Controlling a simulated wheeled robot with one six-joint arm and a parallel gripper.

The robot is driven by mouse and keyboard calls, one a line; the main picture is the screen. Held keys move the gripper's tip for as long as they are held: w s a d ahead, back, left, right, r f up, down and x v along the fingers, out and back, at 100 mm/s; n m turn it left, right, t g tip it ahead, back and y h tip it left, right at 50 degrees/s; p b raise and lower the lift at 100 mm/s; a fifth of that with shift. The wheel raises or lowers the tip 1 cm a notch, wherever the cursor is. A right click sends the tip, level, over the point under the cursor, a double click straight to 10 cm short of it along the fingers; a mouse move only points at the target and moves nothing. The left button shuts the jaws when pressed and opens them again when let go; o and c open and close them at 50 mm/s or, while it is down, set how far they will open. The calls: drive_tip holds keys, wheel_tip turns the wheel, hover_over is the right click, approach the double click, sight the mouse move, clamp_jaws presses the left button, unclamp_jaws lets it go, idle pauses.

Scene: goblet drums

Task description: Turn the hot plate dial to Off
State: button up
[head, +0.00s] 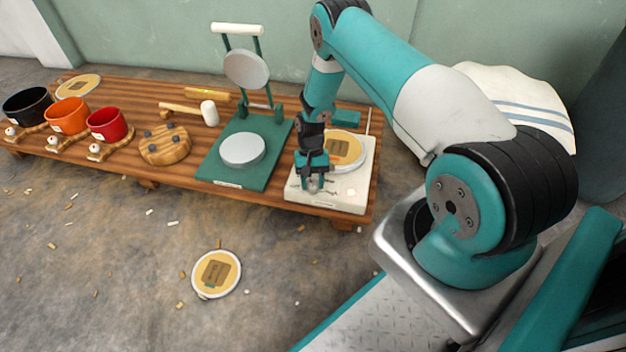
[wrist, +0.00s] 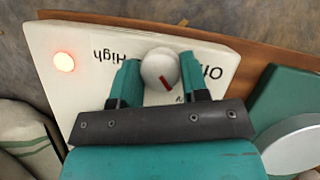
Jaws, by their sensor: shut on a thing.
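The cream hot plate (head: 328,200) stands at the right end of the wooden table, with a round tan disc (head: 345,150) on top. My gripper (head: 313,186) points down at its front panel. In the wrist view the white round dial (wrist: 160,66) sits between the fingers of my gripper (wrist: 158,78), which are shut on it. A short red mark on the dial slants down to the right, toward a partly hidden label. "High" lies left of the dial, "Off" (wrist: 212,72) right of it. The lamp (wrist: 64,62) glows red-orange. The fingers hide part of the panel.
A green press (head: 240,180) with pale round plates stands just left of the hot plate on the wooden table (head: 190,125). A mallet (head: 209,112), a wooden disc (head: 165,147) and several pots are farther left. Another disc (head: 216,273) lies on the floor. White cloth is behind right.

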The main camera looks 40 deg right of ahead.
drive_tip(key=n+h, duration=0.1)
drive_tip(key=n, duration=0.1)
drive_tip(key=n+h+p, duration=0.1)
drive_tip(key=n, duration=0.2)
drive_tip(key=shift+a+n+g, duration=0.1)
drive_tip(key=shift+n+g, duration=0.2)
drive_tip(key=shift+w+n+h+p, duration=0.1)
drive_tip(key=shift+n+h+p, duration=0.55)
drive_tip(key=shift+n, duration=1.45)
drive_tip(key=shift+h, duration=0.25)
drive_tip(key=o, duration=0.9)
drive_tip(key=p+v, duration=0.5)
drive_tip(key=v, duration=1.2)
drive_tip(key=shift+a+r, duration=0.1)
drive_tip(key=shift+r, duration=0.1)
